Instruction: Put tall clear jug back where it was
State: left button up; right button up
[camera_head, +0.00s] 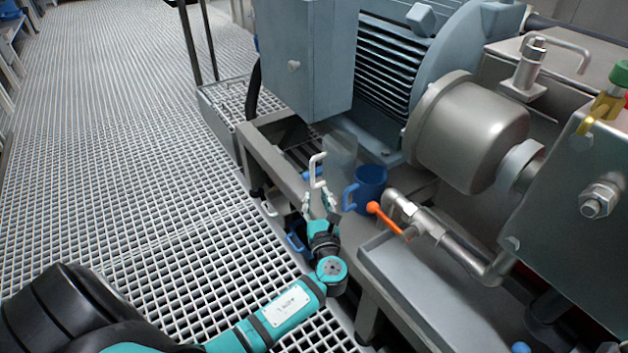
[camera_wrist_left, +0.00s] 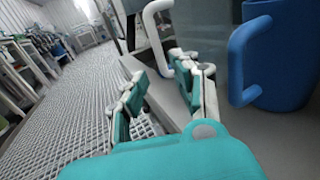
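The tall clear jug (camera_head: 341,152) stands on the machine's grey ledge, beside the motor. Its white handle (camera_head: 316,168) faces my left gripper (camera_head: 319,201), and the jug's see-through wall is faint against the grey. In the left wrist view the jug body (camera_wrist_left: 216,45) is behind its handle (camera_wrist_left: 155,38). My left gripper there (camera_wrist_left: 160,82) has its fingers apart. The handle's lower part is just ahead of and roughly between the fingertips; I cannot tell whether they touch it. My right gripper is not in view.
A blue mug (camera_head: 368,187) stands close to the jug's right; it also shows in the wrist view (camera_wrist_left: 288,55). An orange-handled valve (camera_head: 388,218) and steel pipe are farther right. A grey cabinet (camera_head: 305,60) rises behind. Grating floor (camera_head: 130,170) is open to the left.

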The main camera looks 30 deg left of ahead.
pick_arm(q)
jog(key=shift+v, duration=1.6)
